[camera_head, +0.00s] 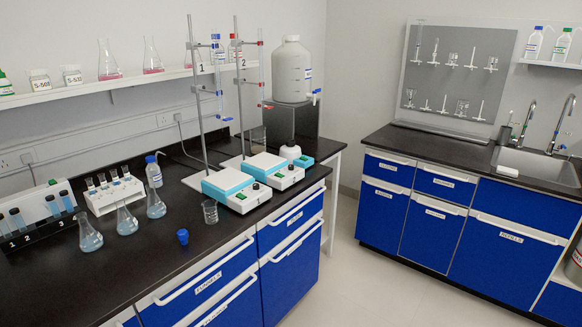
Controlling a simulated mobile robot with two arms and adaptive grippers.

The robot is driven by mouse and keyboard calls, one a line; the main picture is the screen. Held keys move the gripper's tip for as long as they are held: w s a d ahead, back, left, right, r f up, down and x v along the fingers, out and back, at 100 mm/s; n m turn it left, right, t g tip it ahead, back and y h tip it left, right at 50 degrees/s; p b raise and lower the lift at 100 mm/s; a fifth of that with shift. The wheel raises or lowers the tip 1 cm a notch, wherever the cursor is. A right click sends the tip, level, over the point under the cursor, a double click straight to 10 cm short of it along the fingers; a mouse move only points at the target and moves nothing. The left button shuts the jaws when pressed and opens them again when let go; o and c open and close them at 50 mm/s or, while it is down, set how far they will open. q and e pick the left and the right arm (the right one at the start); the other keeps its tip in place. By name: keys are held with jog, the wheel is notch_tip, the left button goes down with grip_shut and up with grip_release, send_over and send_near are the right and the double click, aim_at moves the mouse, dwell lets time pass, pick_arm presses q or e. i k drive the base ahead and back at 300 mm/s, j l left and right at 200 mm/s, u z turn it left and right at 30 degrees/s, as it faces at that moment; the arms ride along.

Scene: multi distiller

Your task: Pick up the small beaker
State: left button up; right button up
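A small clear glass beaker (210,212) stands upright on the black bench, just left of the front corner of a blue-and-white hotplate-like unit. It looks empty. A second glass vessel (257,138) stands further back by the dark box and is partly hidden, so I cannot tell what it is. Neither of my grippers shows in the head view.
Flasks of bluish liquid (127,221), a blue cap-like object (183,237) and a white tube rack (110,192) stand left of the beaker. Two stirrer units (237,190) with tall stands are to its right. The bench's front edge is close. Floor between benches is clear.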

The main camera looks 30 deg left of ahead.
aim_at(210, 209)
jog(key=i+u, duration=0.25)
jog(key=i, duration=0.3)
jog(key=i+l+u, duration=0.1)
jog(key=i+u, duration=0.2)
jog(key=i, duration=0.25)
jog(key=i+l+u, duration=0.25)
jog(key=i, duration=0.3)
jog(key=i+u, duration=0.2)
jog(key=u, duration=0.2)
jog(key=i+l+u, duration=0.2)
jog(key=u, duration=0.25)
jog(key=i+l+u, duration=0.15)
jog(key=u, duration=0.25)
jog(key=i+l+u, duration=0.2)
jog(key=u, duration=0.25)
jog(key=i+l+u, duration=0.1)
jog(key=l+u, duration=0.55)
jog(key=u, duration=0.2)
jog(key=i+l+u, duration=0.15)
jog(key=l+u, duration=0.2)
jog(key=u, duration=0.15)
jog(key=i+l+u, duration=0.1)
jog(key=l+u, duration=0.35)
